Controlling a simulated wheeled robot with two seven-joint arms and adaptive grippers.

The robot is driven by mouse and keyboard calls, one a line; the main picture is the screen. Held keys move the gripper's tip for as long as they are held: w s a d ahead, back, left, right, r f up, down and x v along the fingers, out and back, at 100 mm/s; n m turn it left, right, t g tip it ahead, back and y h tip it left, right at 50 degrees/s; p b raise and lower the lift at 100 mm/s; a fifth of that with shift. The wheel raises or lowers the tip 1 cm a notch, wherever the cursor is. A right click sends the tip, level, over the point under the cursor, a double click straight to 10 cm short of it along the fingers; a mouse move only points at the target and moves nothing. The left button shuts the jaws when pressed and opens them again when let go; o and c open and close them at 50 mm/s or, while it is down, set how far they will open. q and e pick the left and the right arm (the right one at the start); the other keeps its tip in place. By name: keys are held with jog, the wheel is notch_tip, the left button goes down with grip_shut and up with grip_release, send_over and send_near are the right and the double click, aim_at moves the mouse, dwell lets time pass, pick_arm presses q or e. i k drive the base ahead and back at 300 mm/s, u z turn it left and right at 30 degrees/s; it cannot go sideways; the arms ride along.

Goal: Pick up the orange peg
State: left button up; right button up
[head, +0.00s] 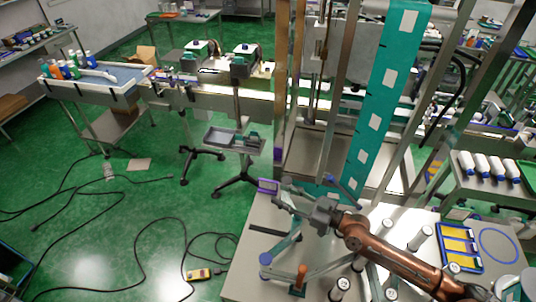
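An orange peg (301,276) stands upright on the light work table, near its front left part. A blue-tipped grey frame or rod lies close beside it. My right gripper (281,194) comes in from the right on a copper-coloured arm. It is above and behind the peg in the picture, apart from it. Its two fingers point left and look spread, with nothing seen between them. The peg's lower end is partly hard to make out. My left gripper is not in view.
Several white cylinders (339,288) stand on the table around my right arm. A blue-and-yellow tray (459,246) lies at the right. A tall green label strip (385,85) and metal posts rise behind. A small purple-framed item (268,186) is near the fingertips.

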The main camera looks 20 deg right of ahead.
aim_at(303, 269)
jog(key=k, duration=2)
